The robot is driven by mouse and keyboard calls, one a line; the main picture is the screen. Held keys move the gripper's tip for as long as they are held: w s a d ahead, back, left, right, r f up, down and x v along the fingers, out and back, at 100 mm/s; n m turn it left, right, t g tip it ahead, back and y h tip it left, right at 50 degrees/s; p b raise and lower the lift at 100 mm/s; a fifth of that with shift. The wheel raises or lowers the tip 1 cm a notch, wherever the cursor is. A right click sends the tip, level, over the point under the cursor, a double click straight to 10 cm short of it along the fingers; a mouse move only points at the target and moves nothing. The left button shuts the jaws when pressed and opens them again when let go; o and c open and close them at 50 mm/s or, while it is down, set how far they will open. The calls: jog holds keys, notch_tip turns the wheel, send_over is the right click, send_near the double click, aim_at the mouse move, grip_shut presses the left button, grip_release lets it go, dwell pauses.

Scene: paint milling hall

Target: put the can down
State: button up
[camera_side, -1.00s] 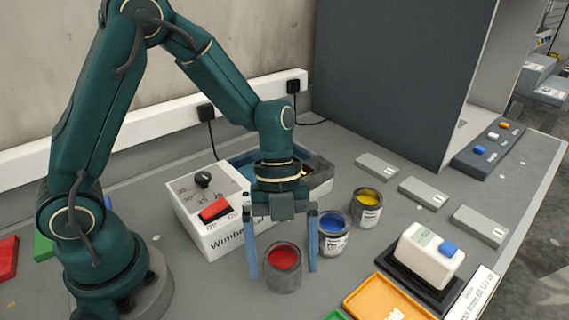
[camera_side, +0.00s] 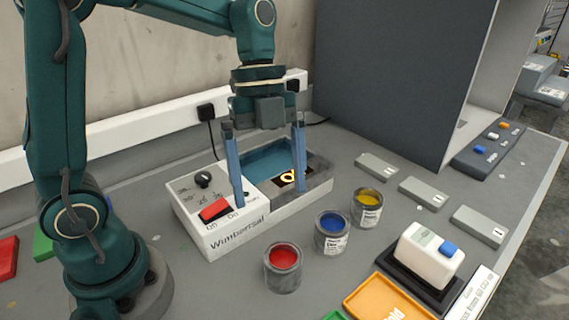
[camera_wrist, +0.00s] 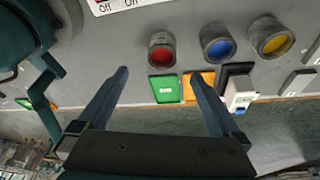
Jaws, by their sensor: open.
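Three open paint cans stand upright on the grey bench: a red can (camera_side: 283,268), a blue can (camera_side: 332,233) and a yellow can (camera_side: 367,208). They also show in the wrist view as red (camera_wrist: 161,51), blue (camera_wrist: 218,43) and yellow (camera_wrist: 271,38). My gripper (camera_side: 270,202) is open, with nothing between its fingers. It is raised above the cans, and in the side view it overlaps the white milling machine (camera_side: 222,238). The red can stands apart from the fingers.
An orange tray (camera_side: 362,301) and a white device on a black stand (camera_side: 430,255) are at front right. Grey blocks (camera_side: 424,192) lie behind. A tall dark panel (camera_side: 400,70) stands at the back.

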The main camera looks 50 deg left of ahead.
jog(key=s+a+n+t+y, duration=0.1)
jog(key=s+a+n+t, duration=0.1)
jog(key=n, duration=0.8)
jog(key=s+a+r+n+t+y, duration=0.1)
jog(key=s+n+t, duration=0.4)
jog(key=n, duration=0.6)
jog(key=shift+s+a+y, duration=0.25)
jog(key=shift+a+y, duration=0.25)
jog(key=shift+y, duration=0.2)
